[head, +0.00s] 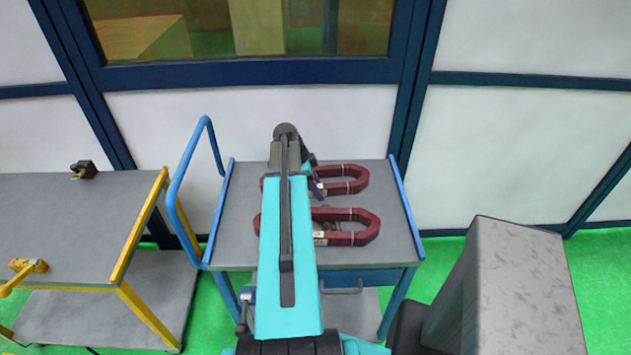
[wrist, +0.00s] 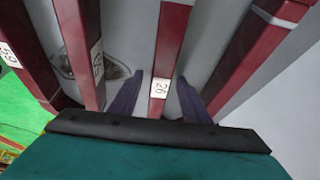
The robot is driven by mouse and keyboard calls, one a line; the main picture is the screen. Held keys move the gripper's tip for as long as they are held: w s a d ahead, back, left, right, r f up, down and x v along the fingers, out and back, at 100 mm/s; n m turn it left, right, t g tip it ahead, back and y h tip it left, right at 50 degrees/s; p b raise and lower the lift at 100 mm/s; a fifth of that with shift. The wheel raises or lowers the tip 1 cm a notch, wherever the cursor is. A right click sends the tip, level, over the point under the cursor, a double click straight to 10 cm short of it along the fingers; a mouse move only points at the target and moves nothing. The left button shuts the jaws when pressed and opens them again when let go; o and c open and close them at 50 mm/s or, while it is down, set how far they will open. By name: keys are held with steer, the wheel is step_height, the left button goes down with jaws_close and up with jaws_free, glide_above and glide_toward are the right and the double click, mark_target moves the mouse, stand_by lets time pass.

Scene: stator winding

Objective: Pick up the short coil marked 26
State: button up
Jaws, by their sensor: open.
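In the wrist view, a dark red coil bar (wrist: 170,45) carries a white label reading 26 (wrist: 159,87). My gripper (wrist: 160,78) is open, with one dark finger on each side of this bar near the label. Whether the fingers touch the bar cannot be told. In the head view, my gripper (head: 317,188) is over the far red coil (head: 350,187) on the grey cart; my arm hides the coil's left part. The labels are too small to read there.
A nearer red coil (head: 365,235) lies on the cart top (head: 385,200). Other labelled red bars (wrist: 75,40) show at left in the wrist view. A blue cart handle (head: 180,170) rises at left. A yellow-edged table (head: 70,220) stands left, a grey block (head: 520,270) right.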

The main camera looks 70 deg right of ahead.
stand_by(0.4)
jaws_close()
steer(key=shift+r, duration=0.15)
steer(key=shift+r+b, duration=1.7)
steer(key=shift+r, duration=3.2)
